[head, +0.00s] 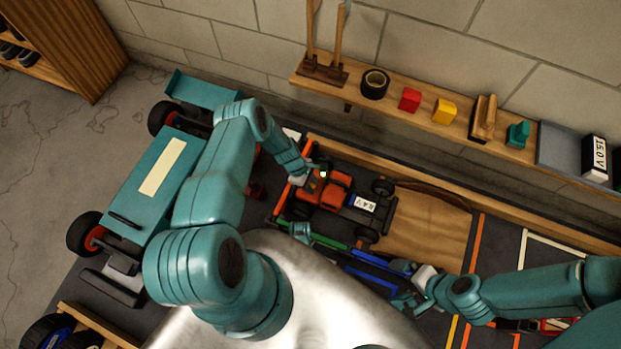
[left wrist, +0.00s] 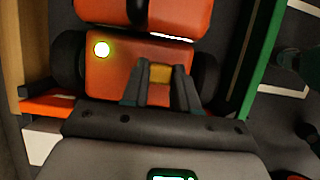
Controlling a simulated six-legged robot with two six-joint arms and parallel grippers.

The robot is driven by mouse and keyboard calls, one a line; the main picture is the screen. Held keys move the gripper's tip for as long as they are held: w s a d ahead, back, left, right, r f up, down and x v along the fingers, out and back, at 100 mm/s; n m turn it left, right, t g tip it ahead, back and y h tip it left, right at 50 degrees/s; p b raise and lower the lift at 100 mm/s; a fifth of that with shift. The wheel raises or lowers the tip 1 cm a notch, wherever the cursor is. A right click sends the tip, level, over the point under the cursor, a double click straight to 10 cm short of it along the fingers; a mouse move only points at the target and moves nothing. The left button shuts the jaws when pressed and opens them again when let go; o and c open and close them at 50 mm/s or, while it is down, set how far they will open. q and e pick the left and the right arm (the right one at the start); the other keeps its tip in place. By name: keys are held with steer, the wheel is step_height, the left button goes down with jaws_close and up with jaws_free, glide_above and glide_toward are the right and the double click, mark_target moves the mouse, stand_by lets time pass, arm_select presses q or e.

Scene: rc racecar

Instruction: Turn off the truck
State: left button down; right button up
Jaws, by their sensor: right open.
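The truck (head: 333,196) is a small orange-red vehicle with black wheels and a white label with black print, on the workbench below my head. My left gripper (head: 303,176) is at the truck's left end. In the left wrist view, its two fingers (left wrist: 160,72) stand apart over the orange body, with a small yellowish patch between the tips. I cannot tell whether they grip it. My right gripper (head: 408,297) is open and apart from the truck, at lower right.
A large teal vehicle (head: 150,185) stands left of my left arm. A wall shelf (head: 400,112) holds black tape (head: 374,84), a red block (head: 410,100) and a yellow block (head: 445,111). A bare wooden board (head: 425,230) lies right of the truck.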

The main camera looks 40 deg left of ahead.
arm_select(q)
steer(key=shift+s+a+f+b, duration=0.1)
steer(key=shift+a+b, duration=0.25)
steer(key=shift+a, duration=0.15)
steer(key=shift+s+a+f+b, duration=0.1)
steer(key=shift+a+b, duration=0.25)
steer(key=shift+a, duration=0.15)
steer(key=shift+s+a, duration=0.1)
steer(key=shift+a, duration=0.3)
steer(key=shift+r, duration=0.15)
steer(key=c, duration=0.8)
jaws_free()
steer(key=shift+c, duration=0.2)
steer(key=p+v, duration=0.5)
steer(key=v, duration=1.1)
steer(key=shift+a+r+p, duration=0.15)
steer(key=shift+a+p, duration=0.05)
steer(key=shift+p, duration=0.15)
